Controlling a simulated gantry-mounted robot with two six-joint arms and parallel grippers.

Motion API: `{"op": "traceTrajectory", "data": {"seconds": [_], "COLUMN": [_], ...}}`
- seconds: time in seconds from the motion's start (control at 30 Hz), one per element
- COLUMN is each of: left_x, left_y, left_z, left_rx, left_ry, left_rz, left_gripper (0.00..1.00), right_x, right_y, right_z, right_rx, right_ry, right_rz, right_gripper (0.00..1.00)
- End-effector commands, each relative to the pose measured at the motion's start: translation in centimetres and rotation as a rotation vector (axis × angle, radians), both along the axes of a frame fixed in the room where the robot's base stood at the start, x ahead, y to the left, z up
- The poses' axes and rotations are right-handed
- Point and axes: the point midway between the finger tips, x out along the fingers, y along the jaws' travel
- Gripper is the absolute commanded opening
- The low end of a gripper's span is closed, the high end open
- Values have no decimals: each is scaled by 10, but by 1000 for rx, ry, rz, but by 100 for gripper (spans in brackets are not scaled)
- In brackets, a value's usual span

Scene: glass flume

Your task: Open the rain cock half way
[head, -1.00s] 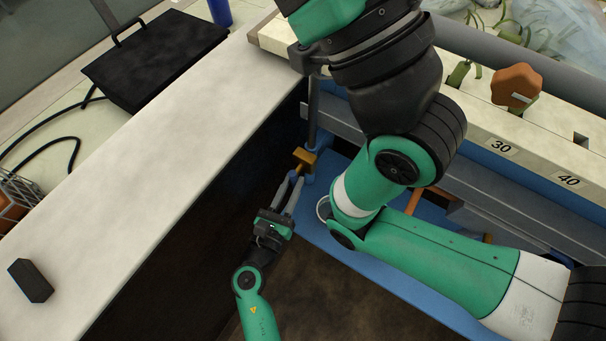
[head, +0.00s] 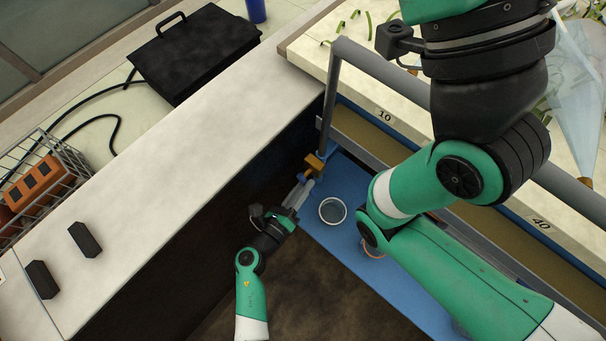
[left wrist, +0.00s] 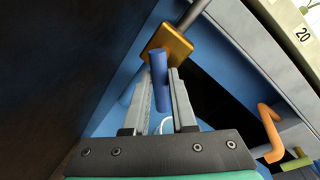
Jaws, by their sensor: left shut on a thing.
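The rain cock is a square brass body (head: 314,162) on a grey upright pipe near the trough corner. In the left wrist view its brass body (left wrist: 170,42) shows at the top with a blue lever (left wrist: 159,75) pointing toward the camera. My left gripper (head: 301,189) reaches the cock from below. In the left wrist view, its two grey fingers (left wrist: 160,95) stand either side of the blue lever and are shut on it. In the head view the fingers mostly hide the lever. My right gripper is not in view.
A round white-rimmed cup (head: 332,211) stands on the blue floor (head: 345,180), close to my left gripper. A grey rail (head: 385,70) runs above the scale-marked ledge (head: 362,98). An orange hooked pipe (left wrist: 268,133) and a small green handle (left wrist: 296,163) lie to the right in the wrist view.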

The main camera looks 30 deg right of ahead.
Motion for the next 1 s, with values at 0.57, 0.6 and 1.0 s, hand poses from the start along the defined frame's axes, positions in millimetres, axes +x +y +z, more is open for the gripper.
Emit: {"op": "traceTrajectory", "data": {"seconds": [0.57, 0.6, 1.0], "left_x": [0, 0, -6], "left_y": [0, 0, 13], "left_z": [0, 0, 5], "left_rx": [-3, -3, -2], "left_ry": [7, 7, 8], "left_rz": [0, 0, 3], "left_gripper": [53, 54, 54], "right_x": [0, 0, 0], "right_y": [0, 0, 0], "right_z": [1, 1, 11], "right_rx": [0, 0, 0], "right_ry": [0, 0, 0], "right_rz": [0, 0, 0], "right_gripper": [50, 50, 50]}}
